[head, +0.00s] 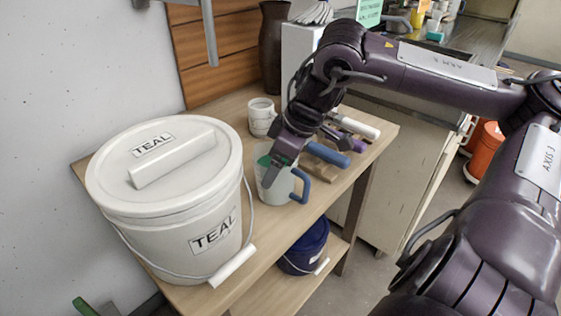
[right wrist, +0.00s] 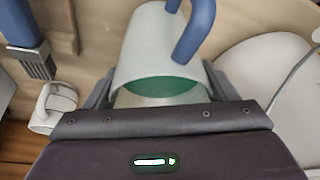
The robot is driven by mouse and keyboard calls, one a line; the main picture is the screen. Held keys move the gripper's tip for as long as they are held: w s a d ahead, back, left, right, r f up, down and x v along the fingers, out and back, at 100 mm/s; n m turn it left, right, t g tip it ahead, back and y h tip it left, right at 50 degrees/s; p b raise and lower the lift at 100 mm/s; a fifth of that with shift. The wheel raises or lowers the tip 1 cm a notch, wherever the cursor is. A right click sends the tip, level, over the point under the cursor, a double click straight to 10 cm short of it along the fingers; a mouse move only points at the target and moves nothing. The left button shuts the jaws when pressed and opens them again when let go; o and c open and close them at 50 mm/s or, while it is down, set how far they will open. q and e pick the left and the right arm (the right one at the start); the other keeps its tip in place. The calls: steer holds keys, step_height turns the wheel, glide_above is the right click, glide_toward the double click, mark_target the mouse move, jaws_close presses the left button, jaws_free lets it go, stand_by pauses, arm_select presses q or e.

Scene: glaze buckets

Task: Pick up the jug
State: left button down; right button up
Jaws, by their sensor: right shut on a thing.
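The jug (head: 271,187) is pale with a blue handle and green inside. It is at the front part of the wooden table (head: 226,107), right of the large TEAL bucket. My right gripper (head: 281,150) reaches down over it and is shut on it. In the right wrist view the jug (right wrist: 151,45) sits between the two fingers (right wrist: 160,92), with its blue handle (right wrist: 196,32) on the far side. I cannot tell whether its base touches the table. My left gripper is not in view.
The lidded TEAL bucket (head: 165,225) fills the table's left end. A small white mug (head: 261,117) stands behind the jug. Brushes with blue (head: 328,155) and white (head: 358,124) handles lie to the right. A dark blue bucket (head: 304,250) is on the lower shelf.

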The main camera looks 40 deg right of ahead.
steer(key=shift+r, duration=0.15)
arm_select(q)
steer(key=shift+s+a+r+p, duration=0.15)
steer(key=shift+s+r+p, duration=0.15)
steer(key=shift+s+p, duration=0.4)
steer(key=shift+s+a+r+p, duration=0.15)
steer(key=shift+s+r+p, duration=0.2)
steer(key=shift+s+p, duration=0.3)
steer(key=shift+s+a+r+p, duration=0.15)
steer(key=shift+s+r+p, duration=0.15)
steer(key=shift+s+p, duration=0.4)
arm_select(e)
steer(key=shift+r, duration=13.8)
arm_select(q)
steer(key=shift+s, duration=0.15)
arm_select(e)
steer(key=shift+r, duration=0.1)
